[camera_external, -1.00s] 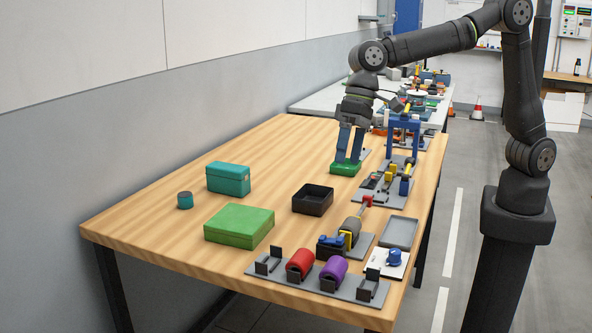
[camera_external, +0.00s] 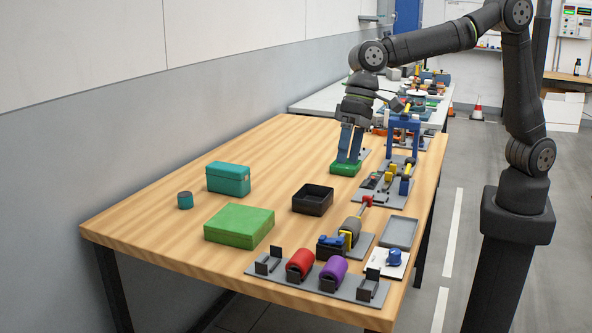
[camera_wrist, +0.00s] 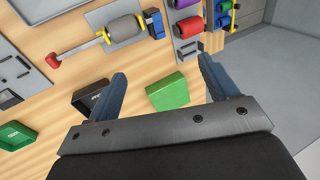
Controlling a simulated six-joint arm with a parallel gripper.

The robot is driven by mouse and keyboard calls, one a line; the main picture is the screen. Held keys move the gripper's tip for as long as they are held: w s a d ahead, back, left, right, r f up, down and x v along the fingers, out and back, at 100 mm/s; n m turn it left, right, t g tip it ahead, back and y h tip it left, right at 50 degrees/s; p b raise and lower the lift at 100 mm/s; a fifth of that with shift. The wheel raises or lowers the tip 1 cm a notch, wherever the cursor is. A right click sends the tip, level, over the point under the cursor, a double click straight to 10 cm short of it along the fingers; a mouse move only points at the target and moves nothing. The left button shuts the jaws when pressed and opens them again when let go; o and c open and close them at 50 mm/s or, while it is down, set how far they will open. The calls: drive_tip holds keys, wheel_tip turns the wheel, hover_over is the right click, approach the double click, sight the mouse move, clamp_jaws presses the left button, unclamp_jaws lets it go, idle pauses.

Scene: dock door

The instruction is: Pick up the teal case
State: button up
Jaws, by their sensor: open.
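The teal case (camera_external: 228,179) is a box with a lid, standing upright on the wooden table at the left, behind the green box. I cannot make it out in the wrist view. My gripper (camera_external: 350,158) points down over a small green tray (camera_external: 345,168) at the far part of the table, well to the right of the teal case. Its two blue fingers are apart, and they also show in the wrist view (camera_wrist: 163,85) with nothing held between them. Whether the fingertips touch the green tray is hard to tell.
A green box (camera_external: 239,226), a small teal cylinder (camera_external: 185,200) and an open black bin (camera_external: 312,200) stand near the case. A rack with red (camera_external: 300,263) and purple (camera_external: 334,269) rolls lines the front edge. The table between bin and case is clear.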

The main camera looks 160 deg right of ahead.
drive_tip(key=s+d+f+g+h, duration=0.1)
drive_tip(key=s+d+h, duration=0.15)
drive_tip(key=d, duration=0.65)
drive_tip(key=s+d+f+g+h, duration=0.1)
drive_tip(key=s+d, duration=0.3)
drive_tip(key=d, duration=0.5)
drive_tip(key=g+h, duration=0.2)
approach(229, 166)
drive_tip(key=x, duration=0.5)
drive_tip(key=shift+s+a+f, duration=0.15)
drive_tip(key=shift+s+a, duration=0.05)
drive_tip(key=shift+a, duration=0.05)
drive_tip(key=shift+w+d+x, duration=0.1)
drive_tip(key=shift+x, duration=1.45)
drive_tip(key=shift+w+d+x, duration=0.15)
drive_tip(key=shift+x, duration=1.4)
drive_tip(key=shift+r, duration=0.2)
drive_tip(key=c, duration=1.4)
